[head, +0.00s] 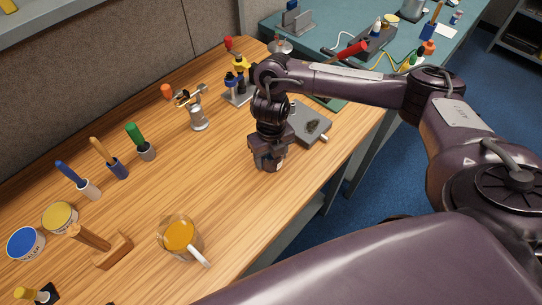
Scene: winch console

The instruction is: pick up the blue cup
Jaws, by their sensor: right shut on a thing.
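My right gripper (267,160) points down over the wooden bench near its front edge. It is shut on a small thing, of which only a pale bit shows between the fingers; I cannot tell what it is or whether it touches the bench. No plain blue cup shows clearly. A small dark blue cup-like holder (118,170) with a brown-handled tool stands at the left, well away from the gripper. A round tin with a blue top (25,243) stands at the far left. My left gripper is not in view.
A glass mug of orange liquid (180,236) stands near the front edge. A grey plate-like device (311,124) lies behind the gripper. Handled tools, a metal part (198,118) and a yellow-topped tin (61,217) line the back and left. The bench's middle is clear.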

